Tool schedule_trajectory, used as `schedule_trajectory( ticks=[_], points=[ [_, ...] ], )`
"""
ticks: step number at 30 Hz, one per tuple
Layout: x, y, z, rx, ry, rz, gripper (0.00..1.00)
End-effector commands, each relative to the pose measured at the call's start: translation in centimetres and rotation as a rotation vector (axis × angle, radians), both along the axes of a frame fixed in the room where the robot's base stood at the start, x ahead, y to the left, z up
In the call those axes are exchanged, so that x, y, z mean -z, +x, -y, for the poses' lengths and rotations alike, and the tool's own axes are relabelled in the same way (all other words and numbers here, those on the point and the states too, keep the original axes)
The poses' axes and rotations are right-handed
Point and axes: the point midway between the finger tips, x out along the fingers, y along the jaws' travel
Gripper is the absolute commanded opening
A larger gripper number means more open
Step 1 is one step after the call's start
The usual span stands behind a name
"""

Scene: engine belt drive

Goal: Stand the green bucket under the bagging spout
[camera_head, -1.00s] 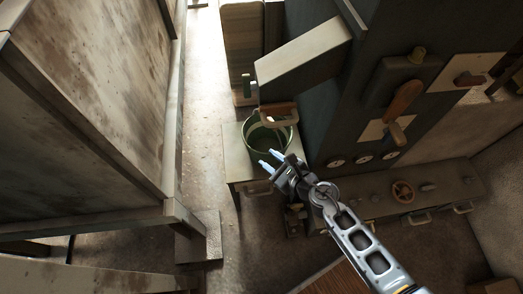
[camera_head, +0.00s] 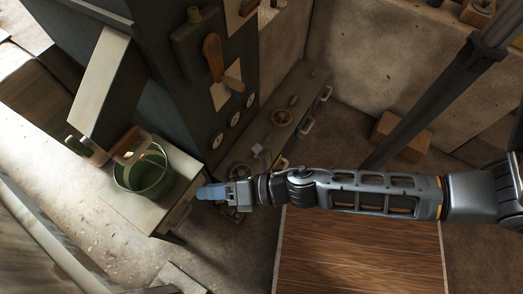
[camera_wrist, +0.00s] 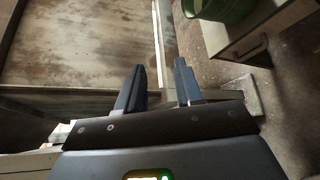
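The green bucket (camera_head: 143,178) stands upright on a small pale table (camera_head: 133,212) in the head view; its lower part also shows at the top edge of the wrist view (camera_wrist: 226,8). A wooden grip (camera_head: 132,150) lies across its far rim. The boxy chute that looks like the spout (camera_head: 104,85) slopes down from the dark machine, its lower end close to the bucket's rim. Whether the bucket is directly beneath its mouth I cannot tell. My gripper (camera_head: 205,192) is right of the bucket, apart from it in the picture. Its fingers (camera_wrist: 158,88) are apart and empty.
A wooden panel (camera_head: 360,250) lies below my arm. A stained pale panel (camera_wrist: 80,45) fills the wrist view's left. Bare floor lies around the table.

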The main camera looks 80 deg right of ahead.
Motion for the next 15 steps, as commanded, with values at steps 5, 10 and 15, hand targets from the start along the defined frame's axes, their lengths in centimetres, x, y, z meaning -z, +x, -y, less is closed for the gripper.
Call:
schedule_trajectory(
  ticks=[5,10,15],
  points=[
    [-5.9,-6.1,0.0,0.194,0.598,-0.042,0.35],
    [-11.9,-10.5,0.4,0.378,1.179,-0.081,0.35],
    [-17.0,-13.2,0.8,0.528,1.658,-0.108,0.35]
  ],
)
